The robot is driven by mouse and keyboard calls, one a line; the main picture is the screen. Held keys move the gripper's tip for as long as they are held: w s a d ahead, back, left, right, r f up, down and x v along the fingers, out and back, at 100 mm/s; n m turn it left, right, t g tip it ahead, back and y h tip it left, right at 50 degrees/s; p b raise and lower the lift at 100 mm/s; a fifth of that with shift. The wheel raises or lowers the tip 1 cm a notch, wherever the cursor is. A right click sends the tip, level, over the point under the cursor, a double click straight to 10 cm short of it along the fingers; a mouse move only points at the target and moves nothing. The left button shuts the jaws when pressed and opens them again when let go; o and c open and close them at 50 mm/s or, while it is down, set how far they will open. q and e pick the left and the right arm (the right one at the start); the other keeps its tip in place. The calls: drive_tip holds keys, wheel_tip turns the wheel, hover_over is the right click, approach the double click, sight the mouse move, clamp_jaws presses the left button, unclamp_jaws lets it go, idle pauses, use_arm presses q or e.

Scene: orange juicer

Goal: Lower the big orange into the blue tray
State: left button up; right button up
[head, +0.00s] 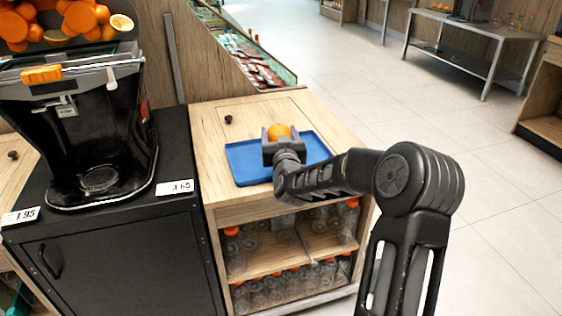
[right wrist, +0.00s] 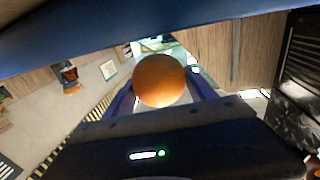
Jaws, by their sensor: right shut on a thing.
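The big orange (head: 279,131) is in my right gripper (head: 283,145), over the blue tray (head: 243,168). In the right wrist view the orange (right wrist: 160,80) sits between the two fingers, which are shut on it. The blue tray lies flat on the wooden counter top, and part of it is hidden behind my right gripper and forearm. I cannot tell how much room there is between the orange and the tray. A strip of blue crosses the top of the right wrist view. My left gripper is not in view.
A black juicer (head: 95,130) stands on a black cabinet (head: 120,250) at the left. Shelves of empty bottles (head: 285,280) with orange caps are under the wooden counter (head: 208,125). A metal table (head: 470,45) stands far right. The tiled floor at right is clear.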

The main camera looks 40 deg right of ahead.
drive_tip(key=shift+f+b, duration=1.95)
drive_tip(key=shift+f, duration=0.1)
idle(0.7)
drive_tip(key=o, duration=1.6)
drive_tip(key=shift+s+a, duration=0.1)
drive_tip(key=shift+s, duration=0.1)
drive_tip(key=v, duration=0.7)
drive_tip(key=shift+s+a+p, duration=0.1)
drive_tip(key=shift+s+p, duration=0.05)
drive_tip(key=shift+p, duration=0.25)
